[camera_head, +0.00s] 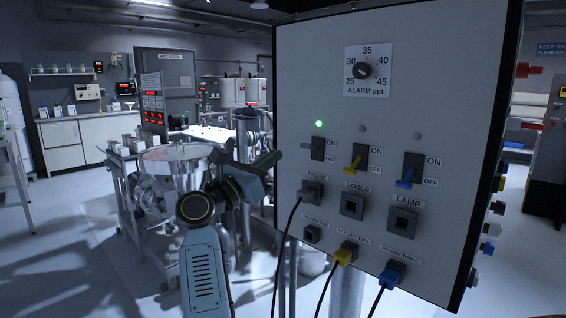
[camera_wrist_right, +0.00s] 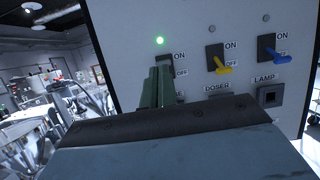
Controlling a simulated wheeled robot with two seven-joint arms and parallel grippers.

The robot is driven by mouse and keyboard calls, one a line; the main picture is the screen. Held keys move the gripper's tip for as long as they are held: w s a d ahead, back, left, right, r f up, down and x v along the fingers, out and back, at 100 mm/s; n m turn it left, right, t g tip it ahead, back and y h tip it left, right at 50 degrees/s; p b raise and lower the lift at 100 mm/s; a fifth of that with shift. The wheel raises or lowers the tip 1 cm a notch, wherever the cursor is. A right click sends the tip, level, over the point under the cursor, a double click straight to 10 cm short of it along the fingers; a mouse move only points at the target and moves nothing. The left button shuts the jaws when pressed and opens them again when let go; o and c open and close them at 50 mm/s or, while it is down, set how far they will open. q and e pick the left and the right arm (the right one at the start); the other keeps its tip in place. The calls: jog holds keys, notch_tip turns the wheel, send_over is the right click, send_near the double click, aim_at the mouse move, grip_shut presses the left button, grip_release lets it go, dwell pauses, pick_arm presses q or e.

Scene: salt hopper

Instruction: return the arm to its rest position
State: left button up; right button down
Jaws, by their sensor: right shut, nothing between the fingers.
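My right arm rises from the bottom of the head view, and its gripper (camera_head: 272,160) is shut and empty, just left of the white control panel (camera_head: 300,80). In the wrist view its closed green fingers (camera_wrist_right: 157,86) point at the panel and partly cover the left switch. I cannot tell whether they touch it. The left switch (camera_head: 317,148) has a grey lever and a lit green lamp (camera_head: 319,123) above. The yellow-lever switch (camera_head: 359,158) and blue-lever switch (camera_head: 410,170) have unlit lamps above. My left gripper is not in view.
A black-cabled plug (camera_head: 311,191) sits in the PROBE socket. A yellow plug (camera_head: 347,252) and blue plug (camera_head: 392,273) sit in the lower holders, cables hanging. The DOSER (camera_head: 352,206) and LAMP (camera_head: 403,221) sockets are empty. A hopper machine (camera_head: 175,155) stands behind my arm. The left floor is clear.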

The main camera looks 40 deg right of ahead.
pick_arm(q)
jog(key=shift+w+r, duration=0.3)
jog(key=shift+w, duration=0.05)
pick_arm(e)
jog(key=shift+a+r, duration=0.1)
jog(key=shift+a, duration=0.6)
